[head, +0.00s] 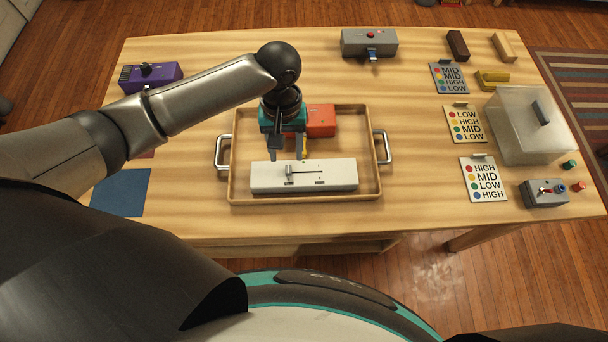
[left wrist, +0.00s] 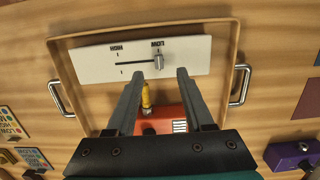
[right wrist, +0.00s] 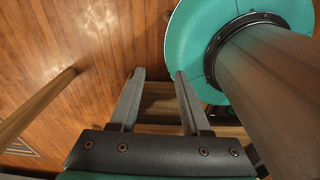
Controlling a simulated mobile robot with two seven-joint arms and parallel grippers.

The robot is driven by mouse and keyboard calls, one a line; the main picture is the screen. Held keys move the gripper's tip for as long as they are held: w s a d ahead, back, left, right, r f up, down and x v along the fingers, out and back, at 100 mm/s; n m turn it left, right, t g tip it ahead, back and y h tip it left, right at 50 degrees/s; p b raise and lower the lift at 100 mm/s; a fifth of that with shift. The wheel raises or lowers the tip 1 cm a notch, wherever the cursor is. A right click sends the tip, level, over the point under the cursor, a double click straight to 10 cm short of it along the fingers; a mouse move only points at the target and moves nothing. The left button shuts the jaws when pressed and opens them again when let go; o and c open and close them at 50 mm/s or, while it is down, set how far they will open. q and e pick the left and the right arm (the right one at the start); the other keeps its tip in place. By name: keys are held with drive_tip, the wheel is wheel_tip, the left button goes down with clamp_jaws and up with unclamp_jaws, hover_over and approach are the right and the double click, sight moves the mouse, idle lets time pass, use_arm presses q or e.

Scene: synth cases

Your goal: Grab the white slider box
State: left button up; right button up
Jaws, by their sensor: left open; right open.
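The white slider box (head: 335,181) lies in the front part of a wooden tray with two metal handles (head: 233,193). In the left wrist view the white slider box (left wrist: 100,62) shows a slot marked HIGH and LOW, with its grey slider knob at the LOW end. My left gripper (head: 287,158) is open above the tray, just behind the box in the head view. My right gripper (right wrist: 158,76) is open and empty, away from the tray over the floor.
An orange box (head: 321,121) with a yellow part sits in the tray behind the white box. A purple box (head: 150,77), a grey box with a red button (head: 369,43), label cards (head: 483,178) and a clear bin (head: 528,142) stand around. The table between tray and cards is clear.

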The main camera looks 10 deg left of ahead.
sight(288, 168)
use_arm(q)
drive_tip(key=shift+f, duration=0.6)
drive_tip(key=f, duration=0.1)
drive_tip(key=f+b, duration=0.1)
drive_tip(key=f, duration=0.2)
drive_tip(key=shift+s+d+f+b, duration=0.15)
drive_tip(key=shift+s+f+b, duration=0.05)
drive_tip(key=shift+s+b, duration=0.15)
use_arm(e)
drive_tip(key=shift+w+f, duration=0.45)
drive_tip(key=shift+f, duration=0.4)
use_arm(q)
drive_tip(key=c, duration=0.3)
clamp_jaws()
use_arm(e)
drive_tip(key=shift+s, duration=0.2)
use_arm(q)
drive_tip(key=shift+w+r, duration=0.1)
use_arm(e)
drive_tip(key=shift+a, duration=0.1)
